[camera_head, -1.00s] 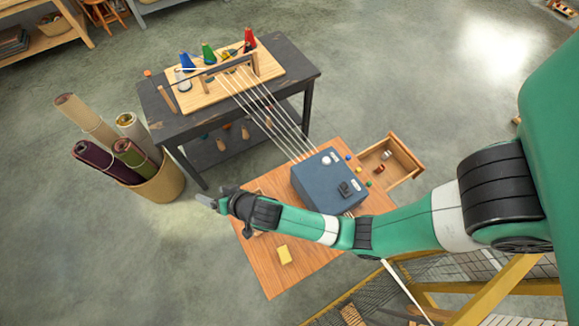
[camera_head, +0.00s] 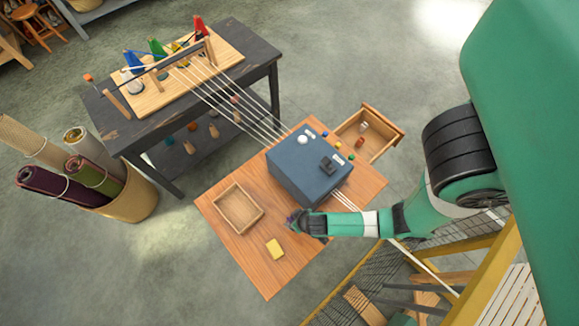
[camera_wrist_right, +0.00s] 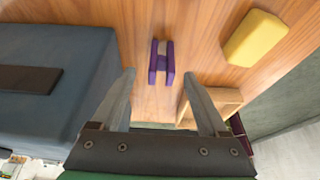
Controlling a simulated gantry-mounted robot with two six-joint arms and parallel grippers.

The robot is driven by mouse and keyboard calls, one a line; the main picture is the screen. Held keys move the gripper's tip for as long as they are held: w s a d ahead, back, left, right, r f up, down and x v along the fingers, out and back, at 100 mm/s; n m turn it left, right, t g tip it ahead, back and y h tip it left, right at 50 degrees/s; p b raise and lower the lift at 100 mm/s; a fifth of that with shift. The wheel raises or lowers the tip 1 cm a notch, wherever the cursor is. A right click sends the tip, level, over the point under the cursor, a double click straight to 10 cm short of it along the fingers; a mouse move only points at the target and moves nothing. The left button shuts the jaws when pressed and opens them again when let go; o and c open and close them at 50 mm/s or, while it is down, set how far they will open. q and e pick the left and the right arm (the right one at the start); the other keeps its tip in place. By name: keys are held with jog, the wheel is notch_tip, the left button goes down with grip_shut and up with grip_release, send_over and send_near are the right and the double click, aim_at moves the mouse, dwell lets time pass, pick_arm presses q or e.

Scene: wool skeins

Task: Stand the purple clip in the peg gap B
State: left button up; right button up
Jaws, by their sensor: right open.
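The purple clip (camera_wrist_right: 153,64) lies on the wooden table in the right wrist view, its two purple bars joined in the middle. My right gripper (camera_wrist_right: 159,76) is open and empty, its two fingers on either side of the clip's near end, apart from it. In the head view the right gripper (camera_head: 292,217) is over the table beside the blue box and mostly hides the clip. A wooden board (camera_head: 185,78) with coloured cones and upright pegs stands on the dark bench; no gap letter is readable. My left gripper is not in view.
A blue box (camera_head: 306,165) stands left of my gripper in the wrist view. A yellow block (camera_head: 275,249) and a shallow wooden tray (camera_head: 218,204) lie on the table (camera_head: 248,262). White strands run from the board to the box. An open drawer (camera_head: 396,138) juts out behind.

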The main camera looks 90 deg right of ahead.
aim_at(292, 219)
jog(key=shift+w+d+f, duration=0.1)
jog(key=shift+w+f, duration=0.05)
jog(key=shift+f, duration=0.1)
jog(key=b+x, duration=0.1)
jog(key=x, duration=0.4)
jog(key=shift+w+b, duration=0.2)
jog(key=shift+b, duration=0.2)
grip_shut()
